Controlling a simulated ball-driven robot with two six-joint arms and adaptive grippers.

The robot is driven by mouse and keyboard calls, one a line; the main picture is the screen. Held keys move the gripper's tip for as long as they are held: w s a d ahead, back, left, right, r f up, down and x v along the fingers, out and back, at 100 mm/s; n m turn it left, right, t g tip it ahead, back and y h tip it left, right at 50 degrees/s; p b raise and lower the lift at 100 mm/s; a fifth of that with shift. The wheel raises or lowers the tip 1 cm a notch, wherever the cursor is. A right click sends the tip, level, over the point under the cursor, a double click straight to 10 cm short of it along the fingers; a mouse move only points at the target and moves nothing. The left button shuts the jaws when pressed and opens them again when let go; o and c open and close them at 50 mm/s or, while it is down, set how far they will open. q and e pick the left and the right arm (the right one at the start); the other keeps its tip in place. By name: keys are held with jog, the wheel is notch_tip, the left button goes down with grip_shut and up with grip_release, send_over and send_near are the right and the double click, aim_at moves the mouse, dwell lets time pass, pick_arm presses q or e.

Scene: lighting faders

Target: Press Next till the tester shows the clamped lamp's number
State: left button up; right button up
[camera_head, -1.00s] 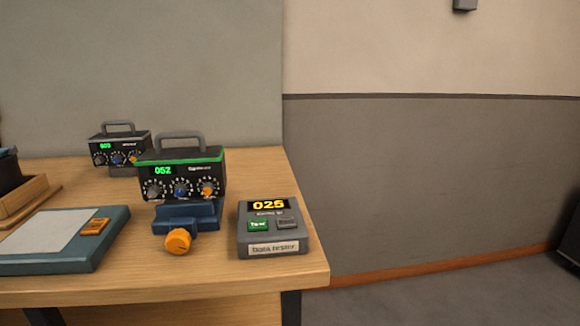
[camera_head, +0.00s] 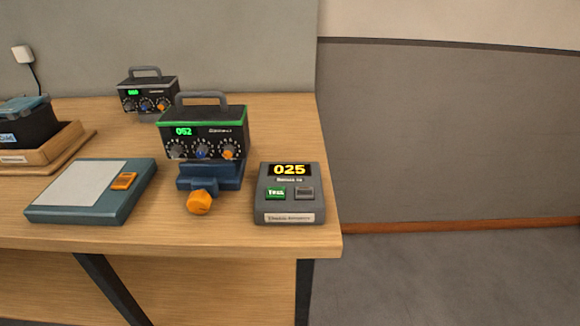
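The tester (camera_head: 290,194) is a grey box at the right front of the table, with a yellow display (camera_head: 290,170) that reads 025. Below the display are a green button (camera_head: 275,193) and a dark grey button (camera_head: 304,193); their small lettering is too blurred to read surely. The clamped unit (camera_head: 205,133) is a black box with a green top edge, a grey handle and three knobs. Its green display (camera_head: 183,131) reads 052. It sits in a blue clamp (camera_head: 222,177) with an orange knob (camera_head: 199,202). Neither of my grippers is in view.
A similar black unit (camera_head: 148,93) stands behind, its green number unclear. A teal pad (camera_head: 128,208) with a grey sheet and orange block lies at left. A wooden tray (camera_head: 66,144) holds a dark box (camera_head: 25,123). Bare table (camera_head: 285,125) lies behind the tester.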

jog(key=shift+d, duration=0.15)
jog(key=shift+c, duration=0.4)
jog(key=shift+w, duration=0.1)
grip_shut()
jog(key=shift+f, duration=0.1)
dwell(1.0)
